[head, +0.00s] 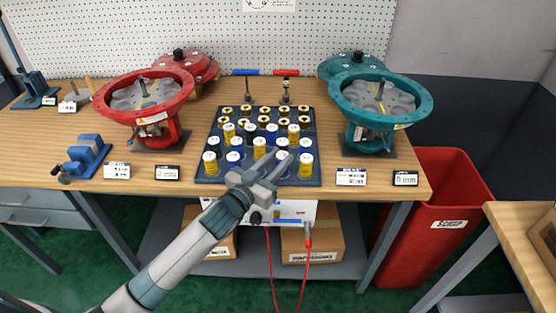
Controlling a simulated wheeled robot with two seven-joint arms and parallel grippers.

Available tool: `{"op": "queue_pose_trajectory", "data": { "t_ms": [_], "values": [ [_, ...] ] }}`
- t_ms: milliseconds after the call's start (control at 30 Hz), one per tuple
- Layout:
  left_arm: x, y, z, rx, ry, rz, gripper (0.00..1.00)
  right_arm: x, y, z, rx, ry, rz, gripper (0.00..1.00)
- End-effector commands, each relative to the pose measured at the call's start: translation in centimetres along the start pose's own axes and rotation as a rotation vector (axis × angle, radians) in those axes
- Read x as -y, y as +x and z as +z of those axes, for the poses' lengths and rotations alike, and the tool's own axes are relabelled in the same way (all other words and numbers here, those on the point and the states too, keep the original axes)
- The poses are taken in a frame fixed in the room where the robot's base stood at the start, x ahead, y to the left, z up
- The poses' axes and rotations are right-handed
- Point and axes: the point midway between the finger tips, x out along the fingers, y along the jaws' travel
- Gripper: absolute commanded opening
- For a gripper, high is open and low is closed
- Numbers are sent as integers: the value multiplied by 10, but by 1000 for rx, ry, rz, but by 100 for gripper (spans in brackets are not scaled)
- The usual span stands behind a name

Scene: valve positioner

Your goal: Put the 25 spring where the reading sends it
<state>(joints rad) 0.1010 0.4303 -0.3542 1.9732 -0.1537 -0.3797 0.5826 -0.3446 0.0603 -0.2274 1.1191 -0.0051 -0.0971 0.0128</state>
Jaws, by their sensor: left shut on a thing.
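A dark tray (312,182) on the bench holds several springs with white tops, some yellow like the front-left one (210,163) and some blue like this one (233,162). Their top numbers are too small to read, so I cannot tell which is the 25 spring. My left gripper (281,167) is over the front middle of the tray, shut on what seems to be a spring, mostly hidden by the fingers. A red actuator housing (172,104) stands open at left and a teal one (348,91) at right. The small displays (167,172) and (405,178) are unreadable. My right gripper is out of view.
A red bin (450,190) marked scrap stands right of the bench. Removed red (183,66) and teal (350,60) covers lie behind the housings. A blue vise (88,153) is at left. Two tools with blue and red handles stand behind the tray.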

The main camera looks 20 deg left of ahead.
Motion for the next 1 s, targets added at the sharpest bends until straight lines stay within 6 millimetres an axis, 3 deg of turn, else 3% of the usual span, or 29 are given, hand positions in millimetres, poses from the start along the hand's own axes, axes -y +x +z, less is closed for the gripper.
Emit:
{"op": "queue_pose_trajectory", "data": {
  "t_ms": [467,500,567,1000],
  "values": [
    [0,0,7,-1,0,0,0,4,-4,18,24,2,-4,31],
    [0,0,7,0,0,0,34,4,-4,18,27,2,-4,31],
    [0,0,7,0,0,0,46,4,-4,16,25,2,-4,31],
    [0,-2,4,0,1,1,46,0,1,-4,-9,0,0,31]
  ]
}}
